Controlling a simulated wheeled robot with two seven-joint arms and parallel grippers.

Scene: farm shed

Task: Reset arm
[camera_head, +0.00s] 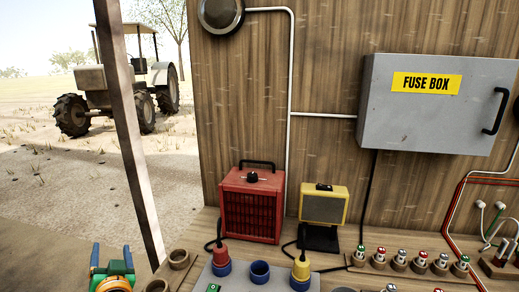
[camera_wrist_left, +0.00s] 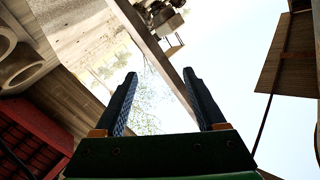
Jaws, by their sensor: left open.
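My left gripper (camera_head: 111,262) shows at the lower left of the head view, with green, blue and orange parts, in front of the wooden post. My right gripper is in neither view.
A workbench at the bottom carries a red heater (camera_head: 252,205), a yellow lamp (camera_head: 323,206), plugs in a grey panel (camera_head: 235,279) and a row of fuses. A grey fuse box (camera_head: 430,115) hangs on the wall. A wooden post (camera_head: 130,135) stands left; a tractor is outside.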

